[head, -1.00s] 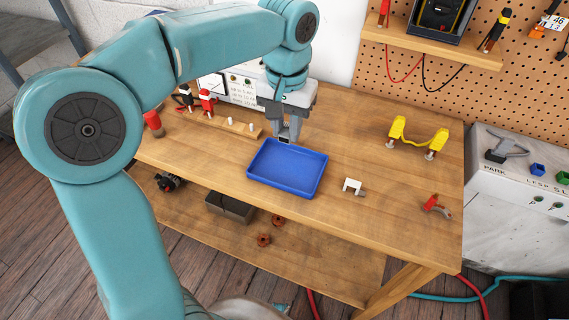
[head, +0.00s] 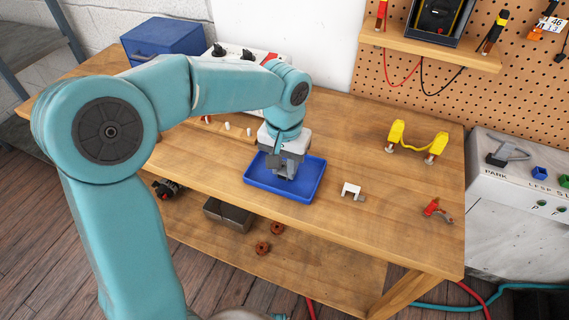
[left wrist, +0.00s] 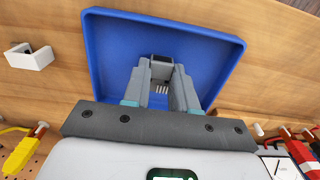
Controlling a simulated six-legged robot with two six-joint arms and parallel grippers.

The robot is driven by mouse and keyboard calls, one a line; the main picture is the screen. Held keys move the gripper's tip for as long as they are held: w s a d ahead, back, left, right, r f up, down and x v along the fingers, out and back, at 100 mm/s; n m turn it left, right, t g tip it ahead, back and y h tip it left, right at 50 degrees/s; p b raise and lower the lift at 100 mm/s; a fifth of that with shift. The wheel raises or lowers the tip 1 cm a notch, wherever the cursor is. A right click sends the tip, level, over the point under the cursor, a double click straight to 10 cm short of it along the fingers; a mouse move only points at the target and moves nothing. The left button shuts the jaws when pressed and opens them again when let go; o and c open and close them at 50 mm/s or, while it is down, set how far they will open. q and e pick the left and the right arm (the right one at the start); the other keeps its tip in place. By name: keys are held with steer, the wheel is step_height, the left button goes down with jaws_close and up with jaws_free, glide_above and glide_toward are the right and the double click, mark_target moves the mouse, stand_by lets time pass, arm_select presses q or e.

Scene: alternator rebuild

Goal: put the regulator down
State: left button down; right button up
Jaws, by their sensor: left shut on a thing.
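The regulator (left wrist: 161,68) is a small dark grey block with a row of pale pins, seen between my left fingers in the left wrist view. My left gripper (head: 286,174) is shut on it and points down into the blue tray (head: 308,186). The tray's blue floor surrounds the fingers in the left wrist view (left wrist: 112,48). I cannot tell whether the regulator touches the tray floor. In the head view the gripper mostly hides it. My right gripper is not in view.
A white bracket-like part (head: 352,191) lies right of the tray. A yellow part on stands (head: 417,140) and a red-handled part (head: 436,210) are farther right. A wooden strip with pegs (head: 236,130) lies behind the tray. The tabletop right of the tray is mostly clear.

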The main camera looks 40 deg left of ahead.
mark_target(284, 170)
arm_select(q)
steer(key=c, duration=0.9)
jaws_free()
steer(key=shift+w+f, duration=0.1)
steer(key=shift+f, duration=0.05)
steer(key=shift+r, duration=0.45)
step_height(284, 170, up, 12)
steer(key=p, duration=0.2)
steer(key=shift+f, duration=0.2)
steer(key=shift+s+f, duration=0.1)
steer(key=shift+s, duration=0.1)
